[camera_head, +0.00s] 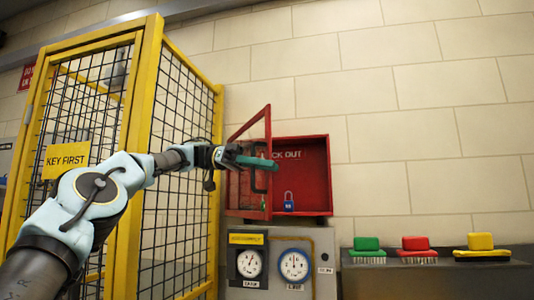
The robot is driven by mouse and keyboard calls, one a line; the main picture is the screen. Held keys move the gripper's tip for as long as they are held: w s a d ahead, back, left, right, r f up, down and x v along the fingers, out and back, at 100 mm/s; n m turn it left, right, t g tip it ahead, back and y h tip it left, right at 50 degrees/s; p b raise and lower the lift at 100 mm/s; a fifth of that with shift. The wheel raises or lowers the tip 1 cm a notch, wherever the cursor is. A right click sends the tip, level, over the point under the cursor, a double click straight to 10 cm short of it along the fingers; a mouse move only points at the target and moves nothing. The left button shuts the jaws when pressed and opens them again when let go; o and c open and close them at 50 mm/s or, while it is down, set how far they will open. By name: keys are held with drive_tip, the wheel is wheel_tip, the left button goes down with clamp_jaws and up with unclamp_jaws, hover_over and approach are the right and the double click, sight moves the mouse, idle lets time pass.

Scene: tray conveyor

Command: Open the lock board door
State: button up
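The lock board is a red wall cabinet (316,178) with "LOCK OUT" lettering, partly hidden, on its back wall. Its red-framed door (267,121) with a see-through pane is hinged on the left and stands swung outward, so the inside shows. A dark handle (262,182) is on the door. My gripper (262,163), with teal fingers, reaches in from the left at the door's handle and overlaps it in the picture. I cannot tell whether the fingers touch or clasp it. A blue padlock (289,203) is inside the cabinet, and a small green one (264,205) shows through the pane.
A yellow-framed mesh cage (180,150) with a "KEY FIRST" sign (66,161) stands close on the left. Below the cabinet is a grey panel (325,240) with two gauges. Green, red and yellow brushes (416,243) sit on a ledge at right.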

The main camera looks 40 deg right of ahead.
drive_tip(key=w+p, duration=1.1)
drive_tip(key=p, duration=0.2)
drive_tip(key=shift+a+r+h+p, duration=0.3)
drive_tip(key=shift+a+r+h, duration=0.1)
drive_tip(key=shift+a+r, duration=0.05)
idle(0.4)
drive_tip(key=shift+f, duration=0.1)
drive_tip(key=shift+w, duration=0.1)
idle(0.8)
